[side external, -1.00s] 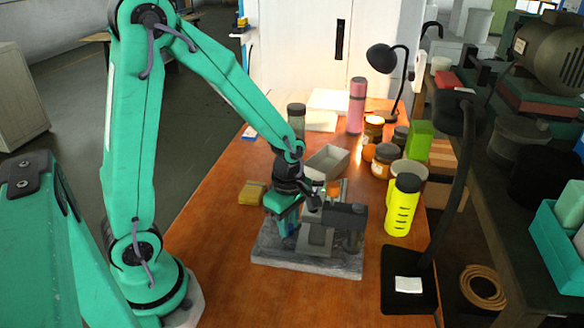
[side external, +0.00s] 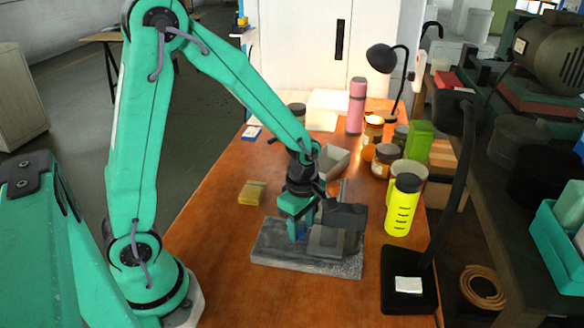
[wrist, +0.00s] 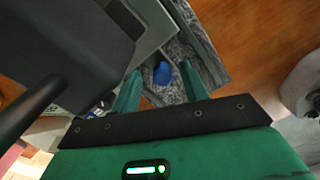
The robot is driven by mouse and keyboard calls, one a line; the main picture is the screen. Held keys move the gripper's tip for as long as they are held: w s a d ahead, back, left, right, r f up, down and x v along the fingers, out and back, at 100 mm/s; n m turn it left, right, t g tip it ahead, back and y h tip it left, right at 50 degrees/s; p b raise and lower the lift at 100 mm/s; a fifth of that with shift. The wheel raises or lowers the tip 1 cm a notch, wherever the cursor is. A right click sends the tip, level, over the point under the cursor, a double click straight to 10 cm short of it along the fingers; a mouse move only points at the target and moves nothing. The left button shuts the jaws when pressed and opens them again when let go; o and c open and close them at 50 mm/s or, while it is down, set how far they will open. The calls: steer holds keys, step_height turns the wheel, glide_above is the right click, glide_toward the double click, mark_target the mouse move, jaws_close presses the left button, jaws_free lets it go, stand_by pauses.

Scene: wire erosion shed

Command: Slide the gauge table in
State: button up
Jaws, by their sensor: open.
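The gauge stands on a speckled grey stone base (side external: 275,258) on the wooden bench, with a grey block I take for the gauge table (side external: 327,240) and a dark upper body (side external: 346,215). A blue knob (wrist: 163,73) shows in the wrist view between the fingers of my gripper (wrist: 162,85). The fingers are open, with one on each side of the knob. I cannot tell whether they touch it. In the side view my gripper (side external: 299,215) is low over the left part of the base, and its fingers hide part of the gauge.
A yellow bottle (side external: 402,207) stands right of the gauge, with jars (side external: 384,161) behind it. A grey open tray (side external: 331,162) is behind my gripper. A yellow sponge-like block (side external: 252,193) lies to the left. The front left bench is clear.

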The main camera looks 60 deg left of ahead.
steer(key=shift+r, duration=0.1)
steer(key=shift+r, duration=3.8)
steer(key=s+r+m+t, duration=0.2)
steer(key=s+r+m, duration=0.3)
steer(key=m, duration=0.5)
steer(key=s+a+r+m+t, duration=0.1)
steer(key=s+r+m+t, duration=0.2)
steer(key=s+r+m, duration=0.3)
steer(key=m, duration=0.5)
steer(key=shift+s+r+m+t, duration=0.15)
steer(key=shift+r+m+t, duration=0.15)
